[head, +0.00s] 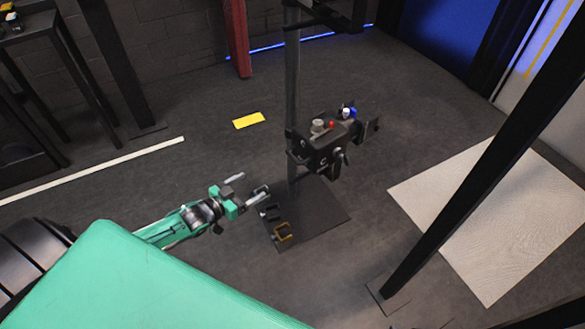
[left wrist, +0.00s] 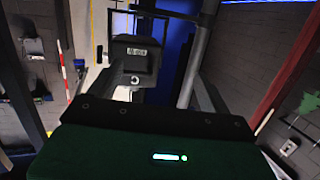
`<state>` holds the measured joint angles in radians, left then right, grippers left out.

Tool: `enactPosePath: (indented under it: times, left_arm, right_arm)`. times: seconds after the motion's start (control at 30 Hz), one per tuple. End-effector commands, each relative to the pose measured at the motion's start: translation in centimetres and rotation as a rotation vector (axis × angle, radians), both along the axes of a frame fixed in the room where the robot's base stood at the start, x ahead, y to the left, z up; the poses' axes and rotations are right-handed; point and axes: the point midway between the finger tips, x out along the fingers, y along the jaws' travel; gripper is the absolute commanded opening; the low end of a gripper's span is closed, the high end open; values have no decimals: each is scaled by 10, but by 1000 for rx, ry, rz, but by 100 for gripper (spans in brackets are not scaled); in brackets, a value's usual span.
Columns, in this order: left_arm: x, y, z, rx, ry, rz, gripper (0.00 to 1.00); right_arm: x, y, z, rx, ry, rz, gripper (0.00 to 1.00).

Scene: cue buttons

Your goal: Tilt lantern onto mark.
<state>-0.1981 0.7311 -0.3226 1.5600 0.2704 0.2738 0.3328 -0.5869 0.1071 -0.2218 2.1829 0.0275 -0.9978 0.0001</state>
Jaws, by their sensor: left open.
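A black lantern-like housing (head: 322,152) is mounted on a grey upright pole (head: 292,80) in the head view. It carries a pale knob, a small red one and a blue-and-white one. In the left wrist view a black box (left wrist: 135,62) with a small pale label, probably the same housing, is ahead. A yellow rectangle (head: 249,120) lies on the floor behind it; I cannot tell whether this is the mark. My left gripper (head: 247,188) is open and empty, to the left of and apart from the housing. My right gripper is not in view.
A dark base plate (head: 325,222) with hook-like pieces (head: 282,231) lies under the pole. A pale floor panel (head: 490,210) and a black slanted post (head: 440,220) are at the right. A white line (head: 100,169) crosses the floor at left. Open floor surrounds the yellow rectangle.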

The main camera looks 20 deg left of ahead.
Motion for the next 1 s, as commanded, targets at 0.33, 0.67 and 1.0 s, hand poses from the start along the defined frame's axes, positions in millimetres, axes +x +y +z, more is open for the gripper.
enactPosePath:
  times: [0.33,0.67,1.0]
  left_arm:
    - [7,-29,54,-85,-134,-129,81]
    - [34,-44,57,-88,-139,-132,81]
    - [80,-68,57,-87,-138,-131,81]
  right_arm:
    - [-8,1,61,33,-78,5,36]
    - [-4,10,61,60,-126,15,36]
    - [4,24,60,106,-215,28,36]
